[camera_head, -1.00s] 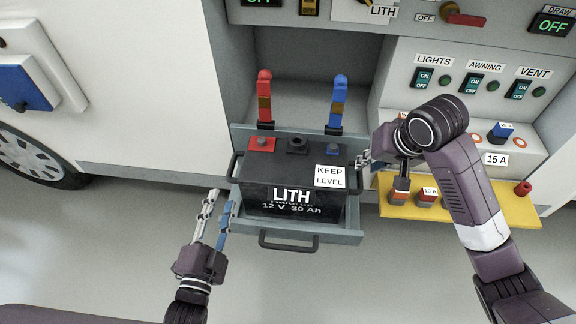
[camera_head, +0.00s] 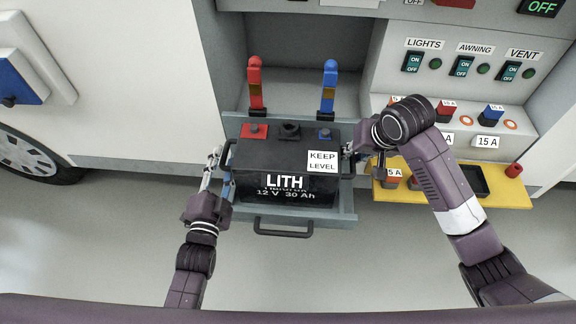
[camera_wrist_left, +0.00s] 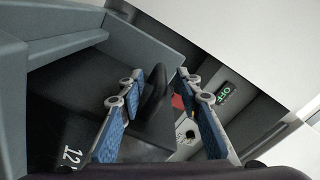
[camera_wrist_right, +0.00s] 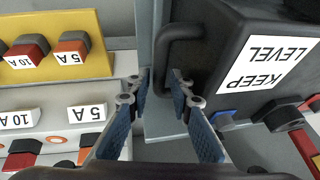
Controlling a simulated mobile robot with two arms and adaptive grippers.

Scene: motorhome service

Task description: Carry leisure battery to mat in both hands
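The leisure battery (camera_head: 255,160), a black box marked LITH with a KEEP LEVEL label, sits upright in the grey pulled-out tray (camera_head: 345,205). My left gripper (camera_head: 213,163) is at the battery's left side. In the left wrist view its open fingers (camera_wrist_left: 155,85) are on either side of the black side handle (camera_wrist_left: 155,95), with gaps showing. My right gripper (camera_head: 352,152) is at the battery's right side. In the right wrist view its fingers (camera_wrist_right: 160,85) are apart, with the right side handle (camera_wrist_right: 165,60) at and just beyond the tips. No mat is visible.
A red lever (camera_head: 255,85) and a blue lever (camera_head: 329,88) stand upright behind the battery. A yellow shelf (camera_head: 440,197) with fuses is close to my right gripper. The tray's front handle (camera_head: 283,232) sticks out. The floor in front is clear.

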